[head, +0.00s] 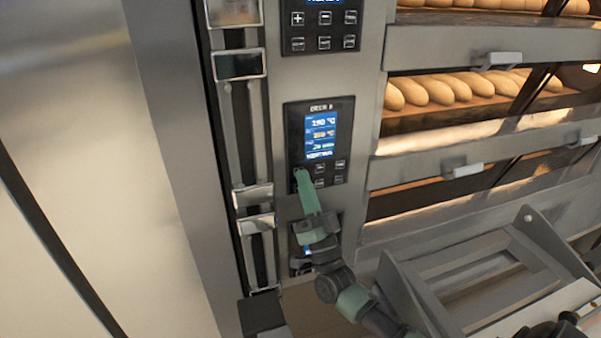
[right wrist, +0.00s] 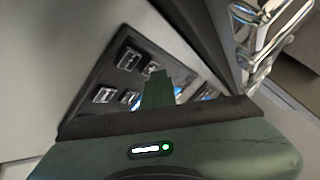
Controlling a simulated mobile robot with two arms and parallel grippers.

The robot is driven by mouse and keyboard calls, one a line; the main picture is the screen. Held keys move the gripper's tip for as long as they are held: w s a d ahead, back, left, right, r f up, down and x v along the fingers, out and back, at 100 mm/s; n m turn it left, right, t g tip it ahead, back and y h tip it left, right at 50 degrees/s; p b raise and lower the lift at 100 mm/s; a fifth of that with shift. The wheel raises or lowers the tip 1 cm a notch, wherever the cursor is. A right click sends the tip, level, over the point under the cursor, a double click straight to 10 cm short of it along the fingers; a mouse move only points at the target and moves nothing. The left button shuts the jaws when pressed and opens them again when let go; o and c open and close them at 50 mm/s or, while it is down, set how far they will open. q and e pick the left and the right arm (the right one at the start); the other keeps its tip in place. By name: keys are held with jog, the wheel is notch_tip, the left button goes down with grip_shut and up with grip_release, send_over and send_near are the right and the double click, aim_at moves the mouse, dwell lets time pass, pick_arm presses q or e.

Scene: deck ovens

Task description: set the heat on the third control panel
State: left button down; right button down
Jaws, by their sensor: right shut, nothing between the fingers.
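A black control panel (head: 343,112) with a lit blue screen (head: 319,135) and small buttons below it is on the oven's steel front in the head view. Its heading is too small to read surely. My right gripper (head: 301,173) is shut and empty, its green fingertips at the lower left of this panel, over the button area. In the right wrist view the fingers (right wrist: 156,92) stand before the panel's dark face (right wrist: 112,81), with several square buttons beside them. I cannot tell whether the tip touches a button. The fingers hide part of the button area. My left gripper is not in view.
Another control panel (head: 321,44) is above, and a lower one (head: 296,262) is partly hidden behind my right gripper. Oven decks with loaves (head: 440,92) are at right, with door handles (head: 463,171) sticking out. A metal frame (head: 480,268) stands at lower right.

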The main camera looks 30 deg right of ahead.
jog(key=shift+s+f, duration=0.1)
dwell(0.3)
jog(key=shift+s+a+p, duration=0.4)
jog(key=shift+s, duration=0.15)
jog(key=shift+w+d, duration=0.1)
jog(key=shift+w+d, duration=0.15)
jog(key=shift+w, duration=0.1)
dwell(0.6)
jog(key=shift+w+d+b, duration=0.25)
jog(key=shift+w+b, duration=0.05)
jog(key=shift+b, duration=0.15)
dwell(0.5)
jog(key=shift+s, duration=0.15)
jog(key=shift+s+a+p, duration=0.4)
jog(key=shift+s+a, duration=0.1)
